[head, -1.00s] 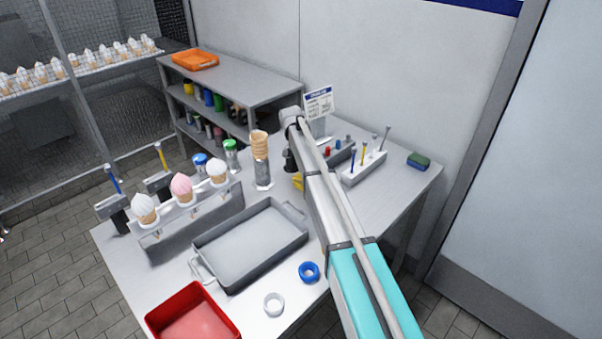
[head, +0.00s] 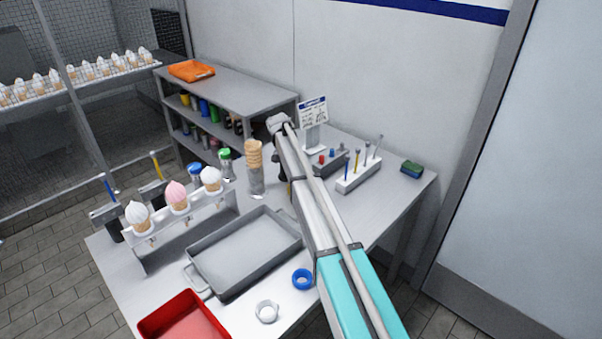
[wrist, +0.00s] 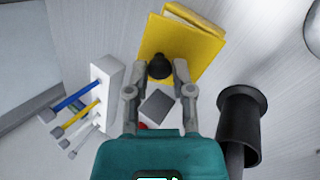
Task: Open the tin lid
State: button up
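In the wrist view, a square yellow tin (wrist: 158,37) has a black knob (wrist: 160,69) on its lid. A second yellow edge shows at the tin's upper right; I cannot tell whether the lid is ajar. My gripper (wrist: 160,68) is open, with one finger on each side of the knob and gaps between them. I cannot tell how far the fingertips are above the lid. In the head view, my arm hides the gripper and nearly all of the tin.
A white tool rack (wrist: 104,82) stands left of the gripper, and a dark flanged cylinder (wrist: 240,125) is close on the right. In the head view, a grey tray (head: 245,252), a blue ring (head: 302,279), a cone stack (head: 254,165) and a red bin (head: 180,318) occupy the table.

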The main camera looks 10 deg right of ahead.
jog(key=o, duration=0.4)
